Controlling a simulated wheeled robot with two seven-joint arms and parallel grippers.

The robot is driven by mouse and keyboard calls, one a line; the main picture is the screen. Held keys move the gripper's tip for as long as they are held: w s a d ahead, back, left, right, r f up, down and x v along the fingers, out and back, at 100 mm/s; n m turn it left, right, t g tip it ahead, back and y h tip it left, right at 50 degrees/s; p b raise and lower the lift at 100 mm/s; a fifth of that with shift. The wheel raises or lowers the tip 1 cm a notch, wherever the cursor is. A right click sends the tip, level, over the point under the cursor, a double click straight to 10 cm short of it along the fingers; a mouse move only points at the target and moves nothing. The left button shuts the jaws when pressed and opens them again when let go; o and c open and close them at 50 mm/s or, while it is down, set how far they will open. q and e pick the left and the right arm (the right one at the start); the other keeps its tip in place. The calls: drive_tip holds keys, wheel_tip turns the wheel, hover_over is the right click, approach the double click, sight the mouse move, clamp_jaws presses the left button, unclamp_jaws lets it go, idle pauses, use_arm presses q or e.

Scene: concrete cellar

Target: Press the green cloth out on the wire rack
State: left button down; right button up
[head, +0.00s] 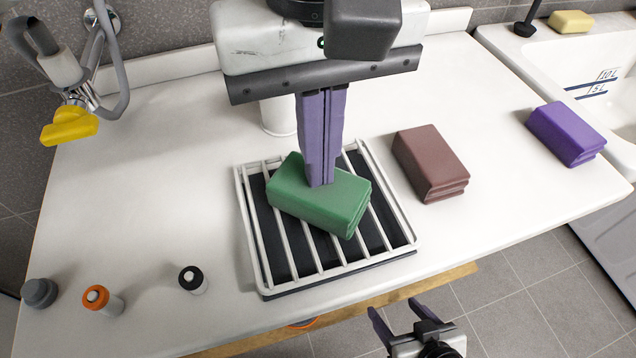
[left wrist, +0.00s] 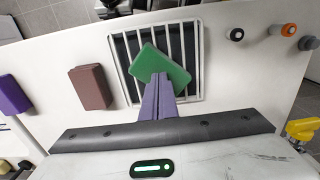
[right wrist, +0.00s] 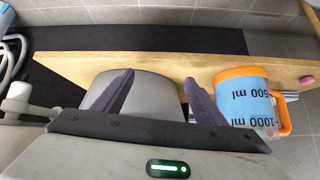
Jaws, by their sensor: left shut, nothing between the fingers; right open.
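The green cloth (head: 318,205) is a folded block lying askew on the white wire rack (head: 262,255), which has a dark tray under its bars. The cloth also shows in the left wrist view (left wrist: 172,62). My left gripper (head: 320,184) is shut and empty, pointing down with its purple fingertips at the top of the cloth. Whether they touch or hover just above cannot be told. Part of the cloth behind the fingers is hidden. My right gripper (head: 408,315) is open and empty, low in front of the counter edge; its fingers also show in the right wrist view (right wrist: 158,88).
A brown folded cloth (head: 430,163) lies right of the rack and a purple one (head: 566,133) farther right by the sink (head: 600,70). Several small bottles stand front left, the nearest with a black cap (head: 192,279). Below are a wooden shelf (right wrist: 190,62) and an orange-rimmed jug (right wrist: 245,95).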

idle(0.3)
use_arm(q)
drive_tip(key=shift+f, duration=0.25)
idle(0.6)
drive_tip(key=shift+r+b, duration=0.2)
drive_tip(key=shift+b, duration=0.15)
idle(0.4)
drive_tip(key=shift+r, duration=0.2)
drive_tip(key=shift+r+p, duration=0.55)
drive_tip(key=shift+r, duration=0.2)
drive_tip(key=shift+r, duration=0.1)
drive_tip(key=shift+r+p, duration=1.25)
drive_tip(key=shift+r, duration=0.45)
drive_tip(key=shift+s+f, duration=0.1)
